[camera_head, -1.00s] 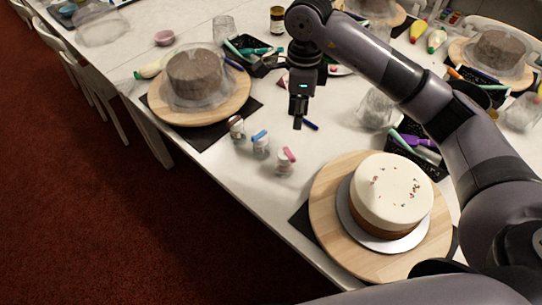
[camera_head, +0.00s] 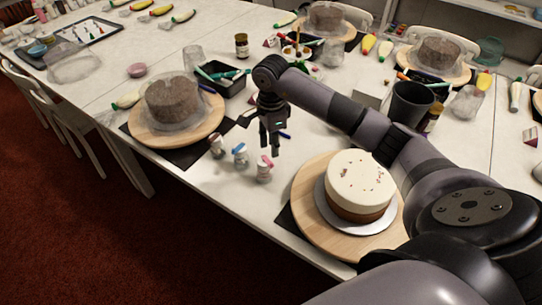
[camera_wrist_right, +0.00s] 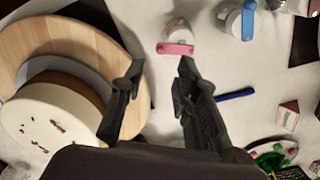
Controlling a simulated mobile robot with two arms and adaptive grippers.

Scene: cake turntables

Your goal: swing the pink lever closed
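The pink lever (camera_head: 265,162) sits on top of a small whitish jar (camera_head: 264,174) near the table's front edge, left of the white cake. In the right wrist view the pink lever (camera_wrist_right: 175,48) lies beyond the fingertips, a little right of the gap's middle. My right gripper (camera_head: 270,148) points down over the table, just behind and above the jar, apart from it as far as I can tell. In the right wrist view its fingers (camera_wrist_right: 158,72) are spread with nothing between them. My left gripper is not in view.
A jar with a blue lever (camera_head: 240,154) and another jar (camera_head: 217,146) stand left of the pink one. A white cake (camera_head: 359,183) on a wooden turntable (camera_head: 310,220) is at right. A covered brown cake (camera_head: 173,102) is at left. A blue pen (camera_wrist_right: 235,95) lies nearby.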

